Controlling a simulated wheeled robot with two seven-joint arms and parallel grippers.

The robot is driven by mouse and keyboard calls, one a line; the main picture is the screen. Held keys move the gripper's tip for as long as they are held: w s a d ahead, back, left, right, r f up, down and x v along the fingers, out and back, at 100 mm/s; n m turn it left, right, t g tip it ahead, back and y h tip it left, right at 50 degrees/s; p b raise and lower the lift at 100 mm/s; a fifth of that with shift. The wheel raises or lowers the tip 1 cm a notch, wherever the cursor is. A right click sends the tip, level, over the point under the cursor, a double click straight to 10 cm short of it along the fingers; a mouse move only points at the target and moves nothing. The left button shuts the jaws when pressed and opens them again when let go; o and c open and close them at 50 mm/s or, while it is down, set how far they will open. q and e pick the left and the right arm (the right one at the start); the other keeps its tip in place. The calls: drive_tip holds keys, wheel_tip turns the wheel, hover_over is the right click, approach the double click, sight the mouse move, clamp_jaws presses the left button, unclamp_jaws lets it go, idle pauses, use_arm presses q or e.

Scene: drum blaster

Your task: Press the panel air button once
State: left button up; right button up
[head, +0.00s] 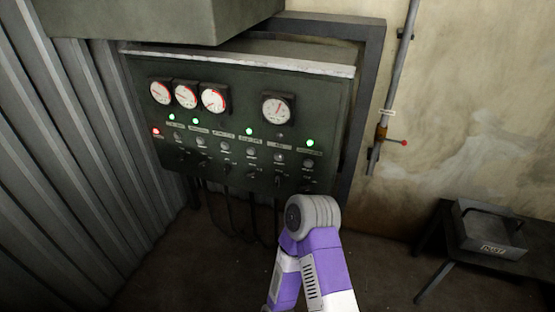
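A dark green control panel (230,125) stands against the back wall, left of centre in the head view. It carries several round white gauges, a red lamp (156,131) and several green lamps (249,131). Below the lamps are rows of small round buttons (251,152) and dark switches with label plates. The labels are too small to read, so I cannot tell which button is the air button. One of my arms, purple and white, rises from the bottom and bends at a grey joint, hiding a little of the panel's lower right edge. Neither gripper is in view.
A corrugated metal wall (70,160) closes off the left. A grey box (215,20) overhangs the panel's top. A pipe with a red-ended lever (392,141) runs down the right wall. A metal toolbox (488,235) sits on a low dark table (440,240) at right.

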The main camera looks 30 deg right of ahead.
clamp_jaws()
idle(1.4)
